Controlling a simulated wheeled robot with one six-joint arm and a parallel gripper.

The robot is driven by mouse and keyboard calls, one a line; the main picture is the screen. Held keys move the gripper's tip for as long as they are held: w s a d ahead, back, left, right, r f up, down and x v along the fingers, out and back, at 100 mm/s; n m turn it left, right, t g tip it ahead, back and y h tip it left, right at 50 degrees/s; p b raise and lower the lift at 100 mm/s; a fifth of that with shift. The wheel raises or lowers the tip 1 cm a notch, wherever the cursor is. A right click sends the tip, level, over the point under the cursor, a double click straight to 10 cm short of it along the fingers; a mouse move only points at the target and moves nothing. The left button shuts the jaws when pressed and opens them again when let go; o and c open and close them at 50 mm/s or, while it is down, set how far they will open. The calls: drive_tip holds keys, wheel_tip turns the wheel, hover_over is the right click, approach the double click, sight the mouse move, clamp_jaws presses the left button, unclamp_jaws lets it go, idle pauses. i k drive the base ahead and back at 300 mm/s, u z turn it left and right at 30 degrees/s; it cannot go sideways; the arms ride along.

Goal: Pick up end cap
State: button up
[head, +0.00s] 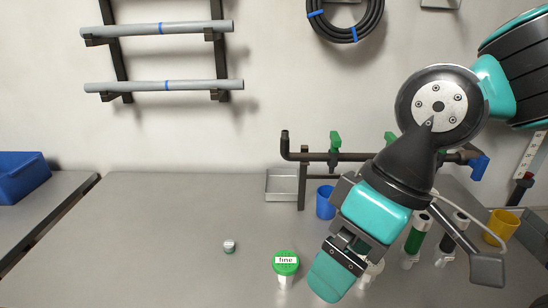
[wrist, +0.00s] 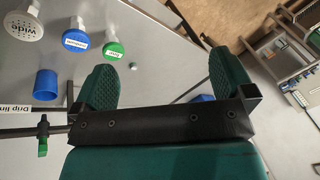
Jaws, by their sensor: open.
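A small grey cap-like piece with a greenish lower edge, probably the end cap (head: 229,246), stands on the grey bench, left of the green-topped fine nozzle. A small pale piece in the wrist view (wrist: 133,66) appears between my fingers' directions and is likely the same one; it is too small to be sure. My gripper (head: 335,275) is open and empty, pointing down to the right of the fine nozzle, apart from the cap. Its two teal fingers also show spread in the wrist view (wrist: 165,75).
The green fine nozzle (head: 286,263) stands between my gripper and the cap. A blue cup (head: 325,203), a metal tray (head: 281,186) and a pipe manifold (head: 345,156) stand behind. A yellow cup (head: 502,228) is at right.

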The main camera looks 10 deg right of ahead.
sight(228, 245)
drive_tip(key=z, duration=0.5)
drive_tip(key=k, duration=1.1)
drive_tip(key=u, duration=0.75)
drive_tip(key=i, duration=1.45)
drive_tip(key=z, duration=0.15)
